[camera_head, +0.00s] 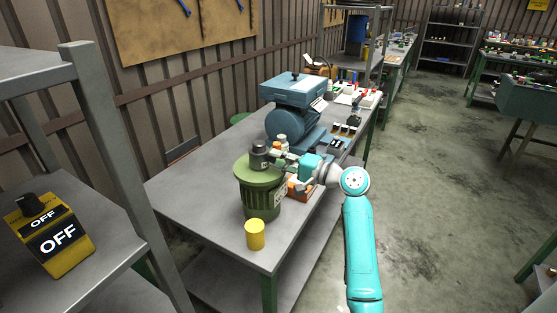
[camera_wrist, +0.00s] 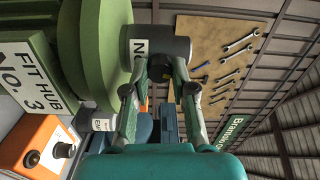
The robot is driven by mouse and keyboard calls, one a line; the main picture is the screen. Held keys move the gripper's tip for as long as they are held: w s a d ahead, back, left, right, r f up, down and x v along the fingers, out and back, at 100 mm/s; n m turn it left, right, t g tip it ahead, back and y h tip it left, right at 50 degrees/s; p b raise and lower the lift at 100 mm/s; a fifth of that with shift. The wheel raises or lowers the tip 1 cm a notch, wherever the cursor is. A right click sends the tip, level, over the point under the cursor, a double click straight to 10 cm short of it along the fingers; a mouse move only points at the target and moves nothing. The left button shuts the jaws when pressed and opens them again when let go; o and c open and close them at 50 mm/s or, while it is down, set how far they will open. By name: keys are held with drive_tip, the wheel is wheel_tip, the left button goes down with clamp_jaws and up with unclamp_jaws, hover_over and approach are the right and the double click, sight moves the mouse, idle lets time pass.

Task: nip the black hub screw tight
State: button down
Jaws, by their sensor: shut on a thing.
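The drum's label there reads "FIT HUB NO. 3". My gripper (camera_head: 275,157) reaches in from the right, level with the screw. In the wrist view my gripper (camera_wrist: 165,68) has its two fingertips against the screw, shut on it. The screw's underside is hidden.
A yellow cylinder (camera_head: 255,234) stands in front of the drum. An orange box (camera_head: 300,188) with a black knob is beside it, partly behind my gripper. A large blue machine (camera_head: 290,115) stands behind. The table's left part (camera_head: 195,185) is clear.

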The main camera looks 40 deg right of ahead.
drive_tip(key=shift+m, duration=1.5)
drive_tip(key=c, duration=0.9)
unclamp_jaws()
drive_tip(key=shift+c, duration=0.2)
drive_tip(key=v, duration=1.2)
